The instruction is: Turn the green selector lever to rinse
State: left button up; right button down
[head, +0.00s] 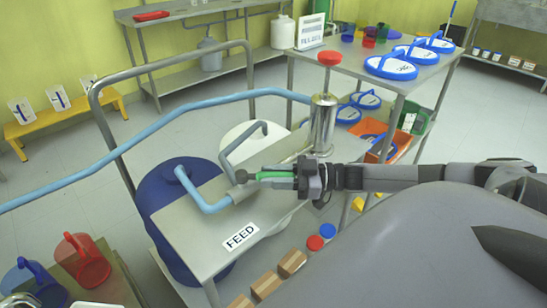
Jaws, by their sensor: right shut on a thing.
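The green selector lever (273,178) lies roughly level above the metal bench. It runs from a grey valve body (242,188) on the left to my right gripper (298,178), which is shut on its right part. The gripper hides the lever's end. Light blue pipes (205,199) join the valve, and a grey-blue pipe (240,146) curves up behind it. A white FEED sign (241,236) lies on the bench front. No rinse label can be made out. My left gripper is not in view.
A blue drum (165,205) stands left of the bench and a white drum (238,137) behind. A steel cylinder with a red knob (329,59) rises close behind my right gripper. A long blue pipe (130,150) crosses the left. Cartons (291,263) sit below the bench.

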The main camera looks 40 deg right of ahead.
jog(key=c, duration=0.9)
grip_release()
jog(key=shift+s, duration=0.1)
jog(key=shift+p+v, duration=0.55)
jog(key=shift+v, duration=3)
